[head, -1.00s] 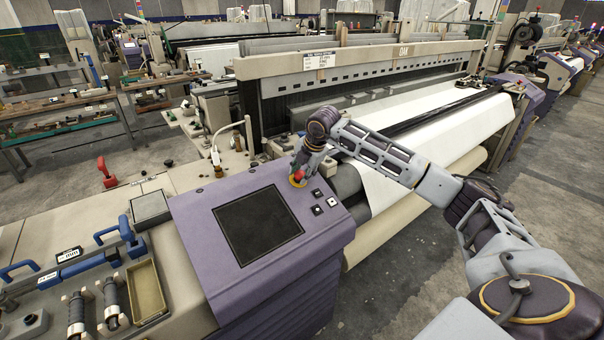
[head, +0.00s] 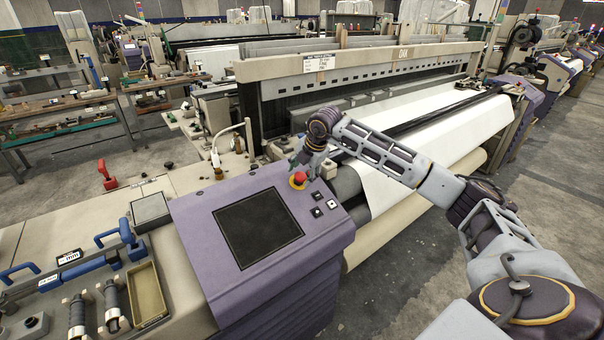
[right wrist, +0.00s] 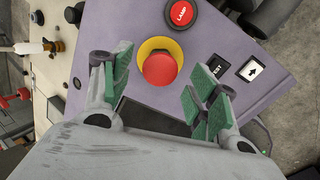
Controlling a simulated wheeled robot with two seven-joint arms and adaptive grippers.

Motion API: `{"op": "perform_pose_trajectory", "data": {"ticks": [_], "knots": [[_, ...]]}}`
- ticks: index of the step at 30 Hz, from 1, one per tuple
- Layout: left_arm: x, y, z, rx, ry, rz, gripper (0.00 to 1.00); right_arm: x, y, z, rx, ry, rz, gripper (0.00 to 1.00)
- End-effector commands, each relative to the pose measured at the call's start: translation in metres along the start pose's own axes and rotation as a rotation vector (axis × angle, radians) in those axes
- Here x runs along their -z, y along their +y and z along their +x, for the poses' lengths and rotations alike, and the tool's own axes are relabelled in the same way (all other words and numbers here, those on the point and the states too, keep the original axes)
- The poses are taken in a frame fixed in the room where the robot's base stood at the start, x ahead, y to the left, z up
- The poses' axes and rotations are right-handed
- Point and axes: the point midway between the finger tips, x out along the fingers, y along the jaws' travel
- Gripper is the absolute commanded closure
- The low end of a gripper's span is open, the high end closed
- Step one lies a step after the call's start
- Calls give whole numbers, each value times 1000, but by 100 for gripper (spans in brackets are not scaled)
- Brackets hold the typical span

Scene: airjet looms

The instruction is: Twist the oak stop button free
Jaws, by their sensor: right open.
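The stop button is a red mushroom knob on a yellow ring (head: 298,180), at the upper right of the purple control panel (head: 185,215) of the loom with the OAK sign (head: 404,53). In the right wrist view the red knob (right wrist: 160,69) shows whole between the green-padded fingers. My right gripper (head: 301,163) is open and empty, just above and behind the button in the head view. Its fingers (right wrist: 150,78) stand apart on either side of the knob's outline, and I see no contact. My left gripper is not in view.
A red LAMP button (right wrist: 181,14) and black-and-white push buttons (right wrist: 251,69) sit close to the stop button. A dark screen (head: 258,227) fills the panel's middle. Blue-handled tools and a tray (head: 147,292) lie at the left. White fabric (head: 430,135) runs behind my arm.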

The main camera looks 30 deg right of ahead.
Motion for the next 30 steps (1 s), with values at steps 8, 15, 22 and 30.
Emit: {"op": "perform_pose_trajectory", "data": {"ticks": [8,15,22,30], "knots": [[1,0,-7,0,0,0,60,0,0,-18,1,-1,-1,40],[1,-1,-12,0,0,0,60,0,0,-32,1,0,0,40],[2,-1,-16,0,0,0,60,0,0,-46,0,-1,0,40],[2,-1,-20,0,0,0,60,0,0,-57,1,0,0,40]]}}
